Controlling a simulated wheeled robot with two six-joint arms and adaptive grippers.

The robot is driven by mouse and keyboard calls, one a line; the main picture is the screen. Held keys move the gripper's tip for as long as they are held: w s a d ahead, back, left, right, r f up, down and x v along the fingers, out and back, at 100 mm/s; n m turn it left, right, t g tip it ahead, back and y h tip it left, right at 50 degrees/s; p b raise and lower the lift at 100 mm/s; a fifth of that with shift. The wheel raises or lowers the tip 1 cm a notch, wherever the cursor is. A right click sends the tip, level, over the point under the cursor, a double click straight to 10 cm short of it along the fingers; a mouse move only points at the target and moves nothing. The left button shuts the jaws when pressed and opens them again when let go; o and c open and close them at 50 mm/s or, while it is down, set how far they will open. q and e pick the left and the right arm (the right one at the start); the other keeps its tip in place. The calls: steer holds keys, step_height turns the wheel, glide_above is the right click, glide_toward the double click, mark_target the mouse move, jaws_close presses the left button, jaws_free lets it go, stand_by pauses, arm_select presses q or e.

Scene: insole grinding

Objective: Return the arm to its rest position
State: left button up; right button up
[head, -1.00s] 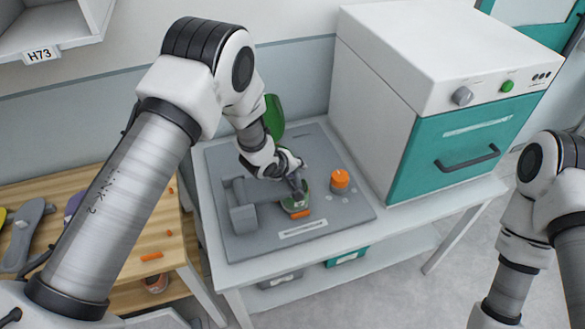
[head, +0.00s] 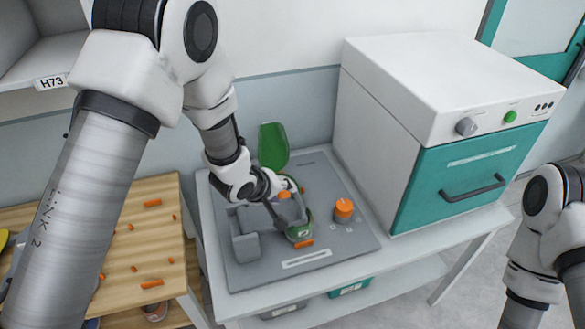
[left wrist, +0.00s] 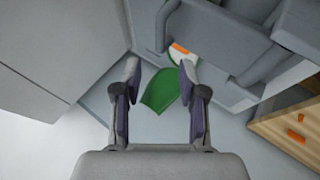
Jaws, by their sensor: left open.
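My left gripper (head: 288,208) hangs over the grey grinding station, just above a small green part with an orange end (head: 300,236). Whether it touches that part, I cannot tell. In the left wrist view its two fingers (left wrist: 160,75) are spread apart with nothing gripped between them. A green surface (left wrist: 160,91) also shows beyond the fingers in the wrist view. My right arm is at the right edge of the head view, and its gripper is out of the picture.
The grey station (head: 345,250) has a grey block (head: 243,247) and an orange knob (head: 343,208) on it. A white and teal oven-like machine (head: 440,130) stands close to the right. A wooden table (head: 135,228) with orange bits is at left. A shelf labelled H73 (head: 50,83) is upper left.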

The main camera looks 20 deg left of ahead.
arm_select(q)
steer(key=s+a+f+m+g+y, duration=0.1)
steer(key=s+a+f+m+g, duration=0.25)
steer(key=s+f, duration=1.15)
steer(key=s+a+f+m+g+y, duration=0.1)
steer(key=s+a+f+m+g, duration=0.1)
steer(key=s, duration=0.7)
steer(key=s+a+f+m+g+y, duration=0.1)
steer(key=s+f+m+g, duration=0.15)
steer(key=s, duration=0.75)
step_height(320, 180, down, 7)
steer(key=w+b, duration=0.1)
steer(key=b, duration=0.6)
steer(key=shift+w, duration=0.1)
steer(key=shift+w+f, duration=0.1)
